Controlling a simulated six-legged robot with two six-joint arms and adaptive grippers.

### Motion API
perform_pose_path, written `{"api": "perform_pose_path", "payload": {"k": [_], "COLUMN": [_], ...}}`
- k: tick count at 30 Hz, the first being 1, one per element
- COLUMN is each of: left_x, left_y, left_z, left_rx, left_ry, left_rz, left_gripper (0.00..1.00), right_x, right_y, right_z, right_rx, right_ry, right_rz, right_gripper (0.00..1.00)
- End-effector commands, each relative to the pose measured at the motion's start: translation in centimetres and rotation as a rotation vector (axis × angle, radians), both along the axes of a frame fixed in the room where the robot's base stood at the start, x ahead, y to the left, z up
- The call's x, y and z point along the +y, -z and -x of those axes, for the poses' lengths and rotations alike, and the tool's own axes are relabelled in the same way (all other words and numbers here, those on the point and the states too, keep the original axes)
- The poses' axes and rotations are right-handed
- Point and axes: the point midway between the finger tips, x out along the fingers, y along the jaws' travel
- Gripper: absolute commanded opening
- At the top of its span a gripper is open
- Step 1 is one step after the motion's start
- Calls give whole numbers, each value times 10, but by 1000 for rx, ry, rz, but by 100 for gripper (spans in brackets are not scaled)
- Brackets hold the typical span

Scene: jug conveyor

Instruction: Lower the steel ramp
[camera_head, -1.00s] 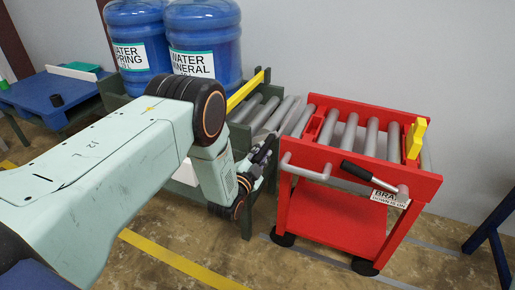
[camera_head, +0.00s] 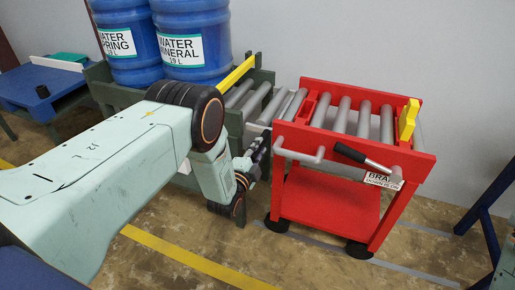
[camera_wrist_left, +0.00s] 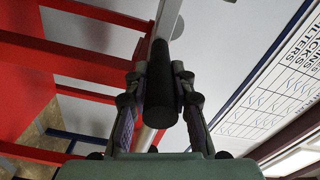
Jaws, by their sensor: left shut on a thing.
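In the head view, a pale grey steel piece (camera_head: 256,129), seemingly the ramp, shows at the gap between the green roller conveyor (camera_head: 262,76) and the red cart (camera_head: 325,200). My arm hides part of this area. My left gripper (camera_head: 258,150) is low beside the gap. In the left wrist view, my left gripper (camera_wrist_left: 161,95) is shut on a black cylindrical handle (camera_wrist_left: 160,75), with a finger on each side. The handle joins a grey steel bar (camera_wrist_left: 168,18). How the bar meets the ramp is not clear. My right gripper is not in view.
Two blue water jugs (camera_head: 190,40) stand on the conveyor behind a yellow bar (camera_head: 238,83). The red cart has grey rollers, a yellow stop (camera_head: 408,118) and a black-gripped brake lever (camera_head: 350,153). Yellow tape (camera_head: 195,257) marks the open floor.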

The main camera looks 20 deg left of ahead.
Motion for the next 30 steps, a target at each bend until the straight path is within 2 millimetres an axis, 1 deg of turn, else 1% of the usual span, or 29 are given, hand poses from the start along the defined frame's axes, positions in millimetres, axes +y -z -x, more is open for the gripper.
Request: {"api": "perform_pose_path", "payload": {"k": [1, 11, 12, 20, 30], "left_x": [1, 2, 2, 2, 1], "left_y": [5, 6, 6, 4, 2], "left_z": [2, 3, 3, 2, 2], "left_rx": [12, 14, 14, 9, 5], "left_ry": [-1, -4, -4, -4, -3], "left_rz": [3, 3, 3, 3, 2], "left_gripper": [0, 0, 25, 47, 47], "right_x": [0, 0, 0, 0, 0], "right_y": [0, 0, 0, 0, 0], "right_z": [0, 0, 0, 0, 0], "right_rx": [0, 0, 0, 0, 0], "right_ry": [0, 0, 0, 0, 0], "right_rz": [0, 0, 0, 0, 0], "right_gripper": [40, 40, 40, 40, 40]}}
